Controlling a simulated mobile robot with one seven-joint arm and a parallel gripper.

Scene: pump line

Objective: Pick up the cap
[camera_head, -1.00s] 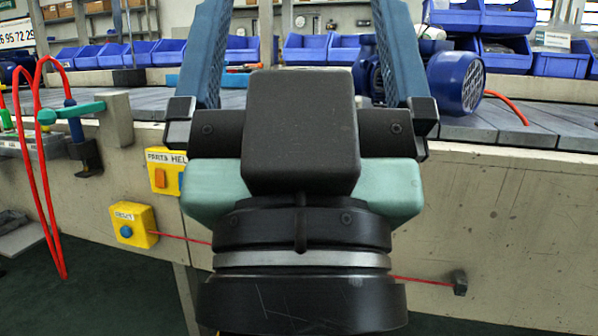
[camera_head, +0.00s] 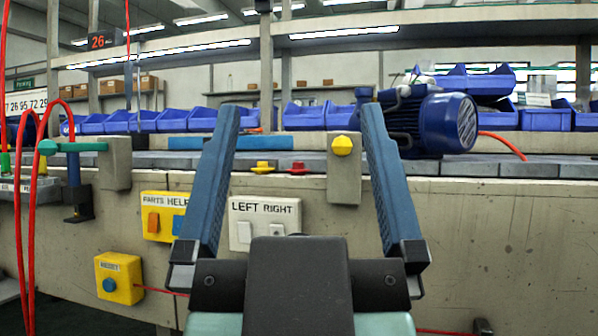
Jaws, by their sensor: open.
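My gripper (camera_head: 300,110) is open and empty, its two blue fingers spread wide in front of the bench. Between the fingers, a small yellow cap-like piece (camera_head: 263,168) and a small red one (camera_head: 298,168) sit on the bench top, apart from the fingers. A yellow rounded piece (camera_head: 343,146) sits on the face of a grey block (camera_head: 343,185) at the bench edge, beside the right finger in the picture. I cannot tell which of these is the cap.
A blue motor pump (camera_head: 447,122) stands on the bench to the right. Blue bins (camera_head: 306,117) line the back. A post with red hoses (camera_head: 75,170) is at left. Yellow boxes (camera_head: 118,278) and a LEFT RIGHT switch panel (camera_head: 264,220) are on the bench front.

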